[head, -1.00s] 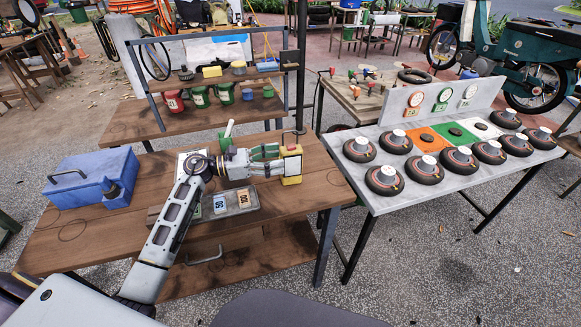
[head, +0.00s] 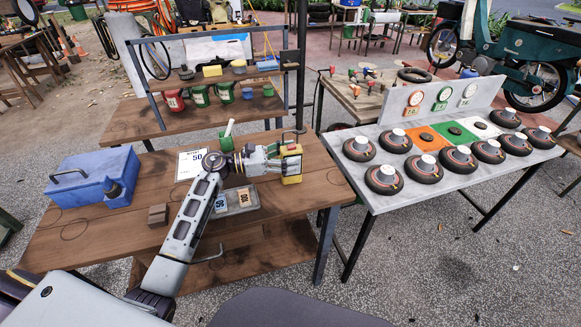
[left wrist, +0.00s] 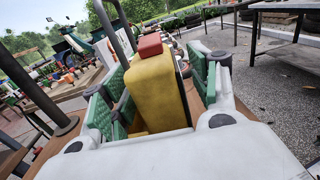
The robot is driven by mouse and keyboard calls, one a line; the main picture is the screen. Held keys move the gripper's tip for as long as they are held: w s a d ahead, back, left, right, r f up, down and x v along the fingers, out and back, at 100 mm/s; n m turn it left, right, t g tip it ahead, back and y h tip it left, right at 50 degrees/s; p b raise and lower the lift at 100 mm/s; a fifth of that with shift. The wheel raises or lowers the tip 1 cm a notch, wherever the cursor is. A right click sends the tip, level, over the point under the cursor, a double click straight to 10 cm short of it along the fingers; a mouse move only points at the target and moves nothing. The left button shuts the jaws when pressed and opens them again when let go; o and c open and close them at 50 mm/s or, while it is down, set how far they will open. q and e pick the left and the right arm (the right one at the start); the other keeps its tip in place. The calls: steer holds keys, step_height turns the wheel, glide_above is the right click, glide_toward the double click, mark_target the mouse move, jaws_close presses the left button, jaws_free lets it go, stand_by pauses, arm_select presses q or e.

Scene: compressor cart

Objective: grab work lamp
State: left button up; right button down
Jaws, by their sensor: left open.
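The work lamp (head: 291,165) is a yellow box with a dark handle, standing upright near the right end of the wooden workbench (head: 325,185). My left gripper (head: 270,162) reaches it from the left, fingers pointing at it. In the left wrist view the yellow lamp (left wrist: 158,92), with a red part on top, stands between the spread green-padded fingers of the gripper (left wrist: 155,90). The gripper is open. It appears nearer the right finger; whether a pad touches it I cannot tell. My right gripper is not in view.
A blue toolbox (head: 85,178) stands at the bench's left. A grey table (head: 375,205) with several dark discs stands right.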

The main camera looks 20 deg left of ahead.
arm_select(q)
steer(key=shift+x, duration=1.2)
steer(key=shift+p+x, duration=0.4)
steer(key=shift+x, duration=0.55)
steer(key=shift+w, duration=0.15)
steer(key=shift+c, duration=0.8)
steer(key=c, duration=0.5)
steer(key=shift+a, duration=0.1)
jaws_close()
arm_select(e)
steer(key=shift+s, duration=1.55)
